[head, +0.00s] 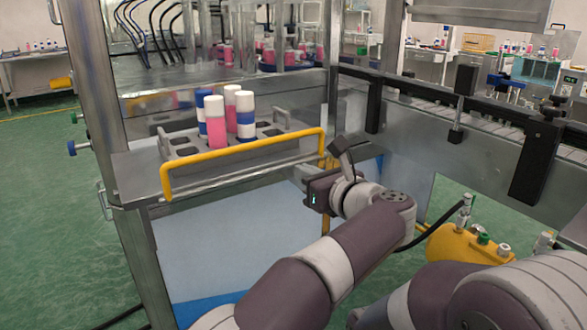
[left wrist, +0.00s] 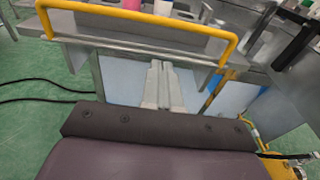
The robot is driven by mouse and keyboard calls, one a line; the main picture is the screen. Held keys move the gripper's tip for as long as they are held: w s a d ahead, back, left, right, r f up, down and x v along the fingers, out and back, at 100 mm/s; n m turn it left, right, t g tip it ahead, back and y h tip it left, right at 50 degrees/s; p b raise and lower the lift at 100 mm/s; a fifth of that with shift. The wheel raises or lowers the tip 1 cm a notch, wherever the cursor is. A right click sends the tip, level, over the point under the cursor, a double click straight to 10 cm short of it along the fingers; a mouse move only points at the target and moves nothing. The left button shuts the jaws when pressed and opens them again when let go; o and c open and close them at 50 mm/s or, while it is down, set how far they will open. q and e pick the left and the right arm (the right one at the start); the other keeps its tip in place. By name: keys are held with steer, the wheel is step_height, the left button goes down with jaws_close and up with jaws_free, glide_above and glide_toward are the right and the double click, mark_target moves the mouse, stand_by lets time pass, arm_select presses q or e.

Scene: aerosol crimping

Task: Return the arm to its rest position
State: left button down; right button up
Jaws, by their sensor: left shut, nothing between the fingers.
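My left arm reaches up from the bottom of the head view. Its gripper (head: 318,193) is below and right of the yellow-handled rack, and its fingers are mostly hidden there. In the left wrist view the left gripper's fingers (left wrist: 161,66) are together, with nothing between them. They point toward the pale panel below the yellow bar, apart from the rack. Part of my right arm shows at the lower right of the head view; its gripper is out of frame.
A grey rack (head: 183,151) with a yellow handle (head: 245,152) holds several pink and blue cans with white or blue caps. A conveyor rail (head: 420,103) runs to the right. A yellow tank (head: 462,244) sits low right. Open green floor lies left.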

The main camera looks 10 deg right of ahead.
arm_select(q)
steer(key=shift+s+d+r, duration=0.1)
steer(key=shift+s, duration=0.4)
